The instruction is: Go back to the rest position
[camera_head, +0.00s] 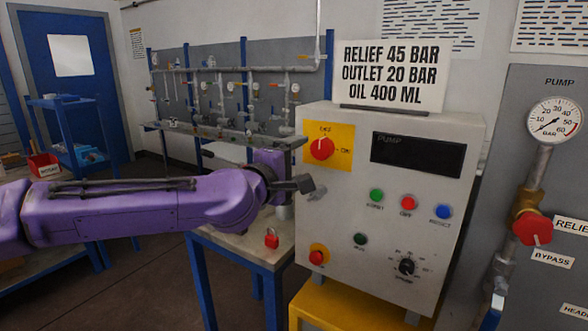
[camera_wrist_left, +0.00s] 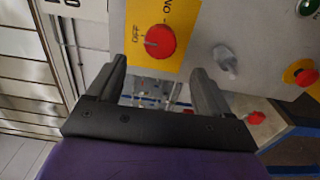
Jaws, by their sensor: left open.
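My left arm comes in from the left in the head view, its gripper (camera_head: 303,184) just in front of the left edge of the grey control box (camera_head: 345,210). In the left wrist view the gripper (camera_wrist_left: 160,75) is open, its dark fingers apart with nothing between them. The red rotary switch (camera_head: 322,149) on its yellow plate is above the gripper, and its white mark points toward OFF. The switch also shows beyond the fingertips in the wrist view (camera_wrist_left: 160,42), apart from them. My right gripper is not in view.
A red padlock (camera_head: 271,238) sits on a blue-legged bench (camera_head: 232,243) below my left gripper. A small metal fitting (camera_wrist_left: 226,60) sticks out from the box beside the fingers. A gauge (camera_head: 554,120) and red-handled valve (camera_head: 532,228) are at right. Open floor (camera_head: 150,275) lies left.

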